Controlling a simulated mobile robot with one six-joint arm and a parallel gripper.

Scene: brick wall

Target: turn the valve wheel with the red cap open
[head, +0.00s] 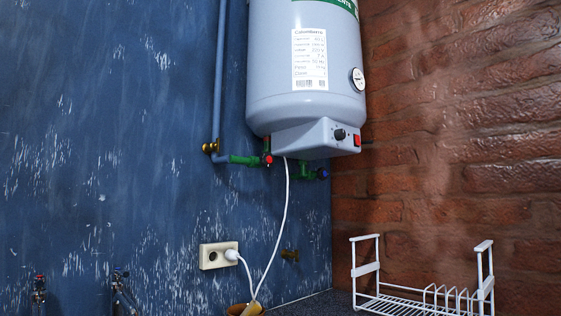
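A small valve wheel with a red cap (267,159) sits under the left side of the white water heater (305,70), at the end of a short green pipe (243,159). A second valve with a dark blue cap (323,174) sits lower and to the right, on another green fitting. The wheels are small in the picture, and I cannot tell how far the red-capped one is turned. My gripper is not in view.
A white cable (286,205) hangs close to the red-capped valve. Two taps (39,290) stand at lower left.

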